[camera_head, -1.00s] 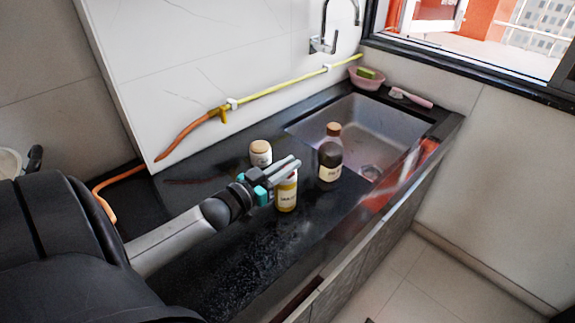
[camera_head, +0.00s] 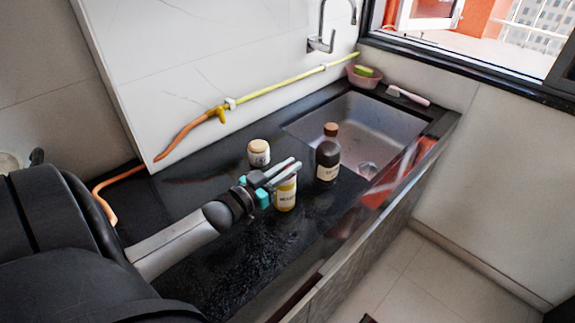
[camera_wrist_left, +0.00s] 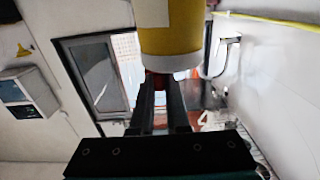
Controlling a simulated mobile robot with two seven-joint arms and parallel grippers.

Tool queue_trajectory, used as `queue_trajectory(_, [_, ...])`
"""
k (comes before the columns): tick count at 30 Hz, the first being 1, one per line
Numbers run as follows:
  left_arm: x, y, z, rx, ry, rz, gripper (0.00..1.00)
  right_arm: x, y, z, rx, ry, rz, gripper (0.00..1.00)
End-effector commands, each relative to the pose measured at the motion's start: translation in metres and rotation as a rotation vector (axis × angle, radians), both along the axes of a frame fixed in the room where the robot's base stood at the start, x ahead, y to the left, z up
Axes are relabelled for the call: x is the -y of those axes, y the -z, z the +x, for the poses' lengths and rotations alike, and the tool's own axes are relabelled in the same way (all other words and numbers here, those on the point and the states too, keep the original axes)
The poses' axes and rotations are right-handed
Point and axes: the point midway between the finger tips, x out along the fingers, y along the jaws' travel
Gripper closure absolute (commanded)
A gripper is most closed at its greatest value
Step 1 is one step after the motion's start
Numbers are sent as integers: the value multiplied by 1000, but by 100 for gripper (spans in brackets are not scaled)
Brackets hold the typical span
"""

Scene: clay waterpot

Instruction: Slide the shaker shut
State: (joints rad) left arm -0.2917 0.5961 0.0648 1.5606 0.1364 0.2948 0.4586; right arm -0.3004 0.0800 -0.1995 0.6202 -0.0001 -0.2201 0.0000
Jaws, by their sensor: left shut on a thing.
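The shaker is most likely the yellow container (camera_head: 286,197) with a pale label, standing upright on the black counter left of the sink. My left gripper (camera_head: 293,165) is at its top, with its fingers shut and hiding most of the cap. In the left wrist view the yellow container (camera_wrist_left: 170,38) fills the top middle, with a white band at its lower end. The left fingers (camera_wrist_left: 165,92) reach to a small red part at that end. How the shaker's top is set cannot be made out. My right gripper is not in view.
A dark bottle with a brown cap (camera_head: 328,160) stands close to the right of the fingers. The sink (camera_head: 372,125) lies beyond. The counter's front left (camera_head: 225,265) is clear.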

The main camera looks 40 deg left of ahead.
Motion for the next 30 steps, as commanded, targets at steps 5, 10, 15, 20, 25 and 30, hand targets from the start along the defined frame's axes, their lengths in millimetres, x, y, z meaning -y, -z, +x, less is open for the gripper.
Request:
queue_trajectory(5, [0,0,0,-1,0,0,70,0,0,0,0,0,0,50])
queue_trajectory(10, [0,0,0,-1,0,0,55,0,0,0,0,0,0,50])
queue_trajectory(15, [0,0,0,-1,0,0,55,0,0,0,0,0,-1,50])
queue_trajectory(20, [0,0,-5,-1,0,0,55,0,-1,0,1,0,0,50])
queue_trajectory(25, [-2,0,-24,-4,-1,-2,55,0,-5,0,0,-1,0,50])
queue_trajectory(30, [-4,0,-53,-4,-1,-1,55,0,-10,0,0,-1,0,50])
